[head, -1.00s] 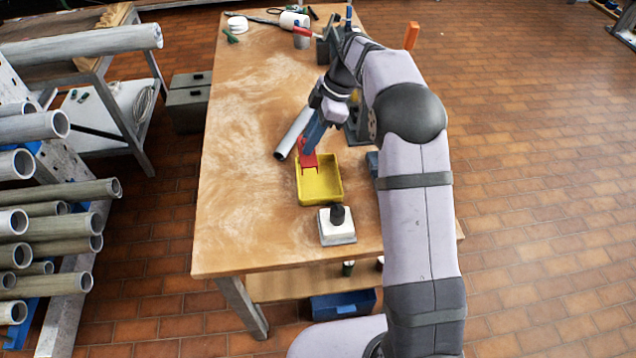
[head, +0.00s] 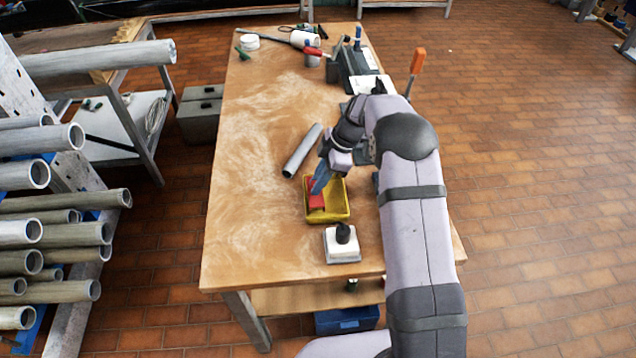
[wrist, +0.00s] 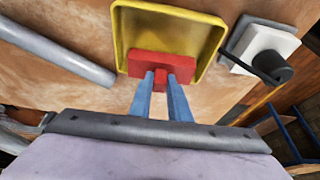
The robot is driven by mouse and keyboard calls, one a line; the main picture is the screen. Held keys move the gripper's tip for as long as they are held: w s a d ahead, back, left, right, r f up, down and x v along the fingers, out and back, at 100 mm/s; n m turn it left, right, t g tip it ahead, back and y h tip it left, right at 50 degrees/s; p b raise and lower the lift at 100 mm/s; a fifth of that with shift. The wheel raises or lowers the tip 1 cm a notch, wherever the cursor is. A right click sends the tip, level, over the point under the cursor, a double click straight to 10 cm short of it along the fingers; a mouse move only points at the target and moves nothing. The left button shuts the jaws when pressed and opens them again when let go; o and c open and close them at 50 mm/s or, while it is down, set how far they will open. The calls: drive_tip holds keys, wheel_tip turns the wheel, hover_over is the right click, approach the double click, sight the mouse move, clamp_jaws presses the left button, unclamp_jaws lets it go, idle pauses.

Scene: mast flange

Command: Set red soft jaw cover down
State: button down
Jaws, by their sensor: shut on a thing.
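The red soft jaw cover (head: 316,198) is down inside the yellow tray (head: 338,214), at its left side in the head view. In the wrist view the red cover (wrist: 163,65) lies at the near side of the yellow tray (wrist: 170,18). My gripper (head: 318,184) reaches down over the tray's rim. Its two blue fingers (wrist: 161,78) are shut on a narrow red tab of the cover. Whether the cover touches the tray floor is hard to tell.
A grey pipe (head: 302,150) lies on the wooden table (head: 245,200) behind the tray. A white block with a black knob (head: 342,246) stands in front of it. Dark equipment (head: 355,68) stands at the back right. The table's left side is clear.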

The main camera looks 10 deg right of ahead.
drive_tip(key=shift+f, duration=0.75)
drive_tip(key=shift+f, duration=0.15)
drive_tip(key=c, duration=1.7)
unclamp_jaws()
drive_tip(key=shift+o, duration=0.2)
drive_tip(key=shift+r, duration=0.25)
drive_tip(key=shift+w+d+r, duration=0.1)
drive_tip(key=shift+d+r, duration=0.05)
drive_tip(key=b+v, duration=0.4)
drive_tip(key=v, duration=0.7)
drive_tip(key=shift+r, duration=0.2)
drive_tip(key=shift+d, duration=0.15)
